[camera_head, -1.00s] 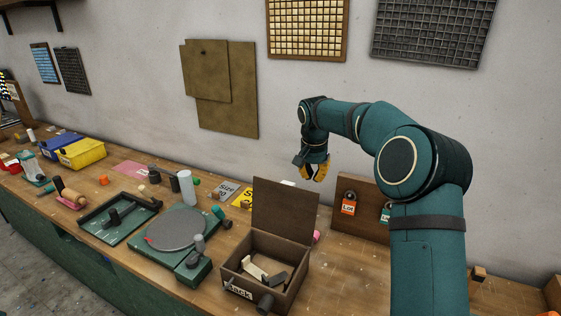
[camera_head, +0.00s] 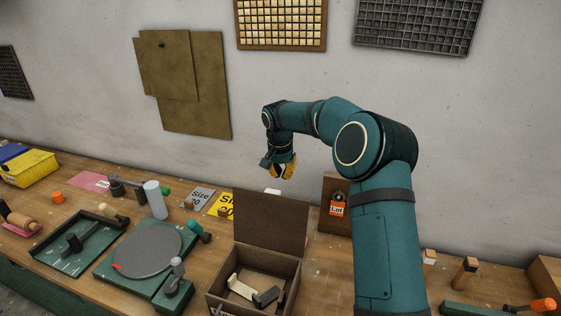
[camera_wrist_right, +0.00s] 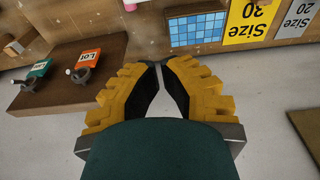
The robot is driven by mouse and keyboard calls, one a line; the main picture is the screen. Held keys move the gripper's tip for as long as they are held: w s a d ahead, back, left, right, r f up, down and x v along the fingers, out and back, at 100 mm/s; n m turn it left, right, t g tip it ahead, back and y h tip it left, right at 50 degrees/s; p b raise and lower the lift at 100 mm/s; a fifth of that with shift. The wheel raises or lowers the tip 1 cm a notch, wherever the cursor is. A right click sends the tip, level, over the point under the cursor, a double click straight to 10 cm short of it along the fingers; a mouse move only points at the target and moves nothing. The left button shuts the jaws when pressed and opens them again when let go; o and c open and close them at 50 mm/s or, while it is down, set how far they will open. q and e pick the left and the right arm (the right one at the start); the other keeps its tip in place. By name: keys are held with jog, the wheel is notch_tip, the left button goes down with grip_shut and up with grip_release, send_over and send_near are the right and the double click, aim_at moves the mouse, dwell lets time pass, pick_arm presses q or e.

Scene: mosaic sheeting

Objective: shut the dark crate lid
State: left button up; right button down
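The dark crate (camera_head: 290,271) stands open on the bench, low in the head view. Its brown lid (camera_head: 270,222) stands raised, leaning back slightly, along the crate's back side. Pale and dark pieces lie inside; the crate's front is cut off by the frame edge. My right gripper (camera_head: 283,168) hangs higher in the picture than the lid's top edge and appears apart from it, near the wall. The crate is not clearly seen there. My left gripper is out of view.
A brown board (camera_head: 334,190) with padlock-like pieces and tags stands right of the lid. A green turntable stand (camera_head: 110,265) and a green tray (camera_head: 48,250) are left of the crate. Size cards (camera_head: 200,197) lie behind. Wooden-handled tools (camera_head: 465,272) stand right of my arm.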

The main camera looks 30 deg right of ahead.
jog(key=s+a+f, duration=0.2)
jog(key=shift+s+a, duration=0.1)
jog(key=shift+a, duration=0.25)
jog(key=shift+r, duration=0.1)
dwell(0.4)
